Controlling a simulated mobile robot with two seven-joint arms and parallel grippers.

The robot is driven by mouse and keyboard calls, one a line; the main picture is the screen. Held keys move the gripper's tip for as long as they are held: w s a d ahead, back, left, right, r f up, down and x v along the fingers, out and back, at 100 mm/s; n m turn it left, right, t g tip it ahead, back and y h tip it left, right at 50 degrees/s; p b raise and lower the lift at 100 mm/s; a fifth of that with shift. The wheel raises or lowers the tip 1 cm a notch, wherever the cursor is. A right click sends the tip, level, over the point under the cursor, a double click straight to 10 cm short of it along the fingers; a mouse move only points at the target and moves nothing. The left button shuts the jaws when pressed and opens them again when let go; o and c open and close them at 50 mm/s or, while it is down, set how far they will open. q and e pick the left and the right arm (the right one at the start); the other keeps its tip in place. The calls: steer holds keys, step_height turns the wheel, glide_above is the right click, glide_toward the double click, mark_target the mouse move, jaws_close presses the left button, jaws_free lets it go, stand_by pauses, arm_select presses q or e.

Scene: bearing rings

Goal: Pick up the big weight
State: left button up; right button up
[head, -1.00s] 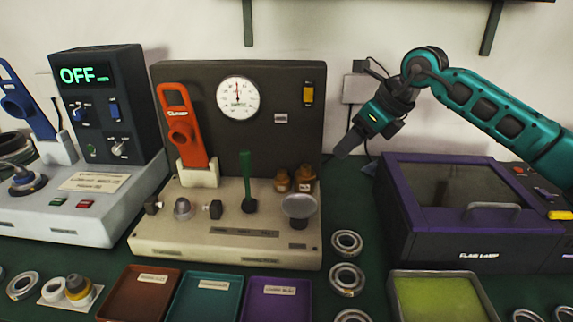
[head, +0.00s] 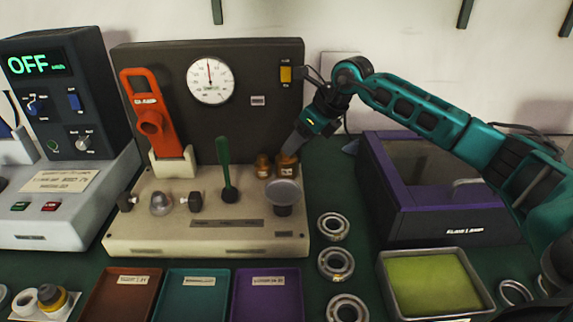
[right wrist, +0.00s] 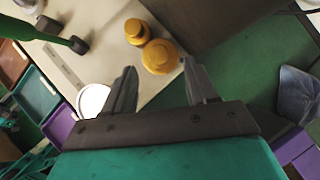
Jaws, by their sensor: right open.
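Two brass weights stand on the back right of the beige tester base. The big weight (head: 287,166) is the right one, and the small weight (head: 263,166) stands to its left. In the right wrist view the big weight (right wrist: 160,56) lies just beyond the gap between my fingertips, with the small weight (right wrist: 136,31) behind it. My right gripper (head: 294,146) is at the big weight and partly overlaps it in the head view. Its jaws (right wrist: 158,80) are open and empty. My left gripper is not in view.
A grey round pan (head: 284,190) stands in front of the weights. The green lever (head: 224,165) is to their left, and the dark gauge panel (head: 180,110) rises behind. A purple-framed machine (head: 440,210) stands to the right. Bearing rings (head: 334,227) lie on the green table.

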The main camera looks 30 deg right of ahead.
mark_target(286, 162)
steer(key=x, duration=0.3)
steer(key=shift+w+a+f, duration=0.15)
steer(key=shift+w, duration=0.05)
jaws_close()
stand_by(0.4)
stand_by(0.8)
steer(key=shift+w+r, duration=0.1)
steer(key=shift+r, duration=0.1)
